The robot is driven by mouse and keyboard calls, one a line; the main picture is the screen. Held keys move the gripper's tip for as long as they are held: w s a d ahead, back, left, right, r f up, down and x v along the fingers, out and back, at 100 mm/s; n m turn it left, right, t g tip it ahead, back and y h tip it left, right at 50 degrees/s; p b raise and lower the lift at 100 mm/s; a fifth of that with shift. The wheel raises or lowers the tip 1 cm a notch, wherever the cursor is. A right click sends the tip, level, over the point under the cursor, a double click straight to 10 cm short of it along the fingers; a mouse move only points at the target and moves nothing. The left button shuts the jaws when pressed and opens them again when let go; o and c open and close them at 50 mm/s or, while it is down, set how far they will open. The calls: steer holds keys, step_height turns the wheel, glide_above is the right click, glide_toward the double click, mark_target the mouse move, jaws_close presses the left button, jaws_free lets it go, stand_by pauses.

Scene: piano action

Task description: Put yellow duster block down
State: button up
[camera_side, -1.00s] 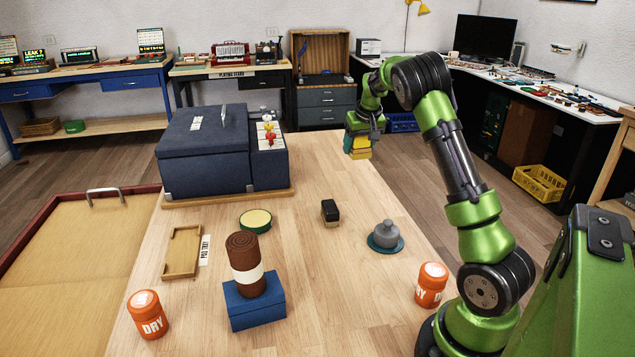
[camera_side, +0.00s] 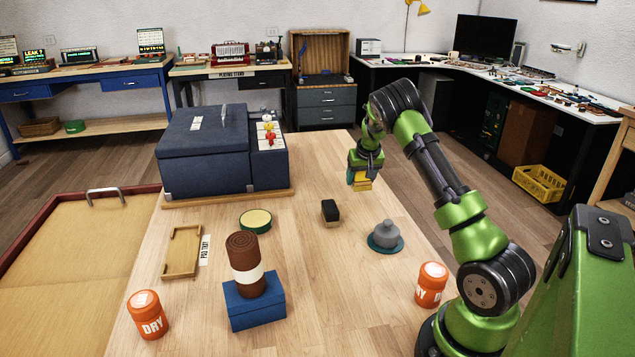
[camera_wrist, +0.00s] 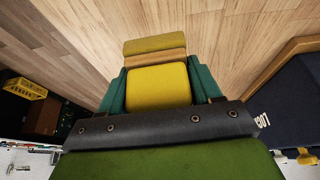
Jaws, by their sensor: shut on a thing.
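The yellow duster block (camera_side: 362,184) is held at the end of my gripper (camera_side: 361,176), above the right far part of the wooden table. In the wrist view the yellow duster block (camera_wrist: 158,84) sits between my gripper's two green fingers (camera_wrist: 158,90). A tan wood strip and an olive-yellow pad show beyond its yellow top. My gripper is shut on it. In the side view its lower end looks close to the table, but I cannot tell whether it touches.
A black brush-like block (camera_side: 330,212), a grey lidded pot on a teal dish (camera_side: 385,236) and a green round tin (camera_side: 256,220) stand nearer on the table (camera_side: 330,290). The dark blue piano-action case (camera_side: 205,150) stands left. Table space around my gripper is clear.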

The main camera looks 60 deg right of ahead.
mark_target(360, 186)
steer(key=shift+f, duration=1.6)
steer(key=shift+f, duration=0.15)
steer(key=o, duration=1.1)
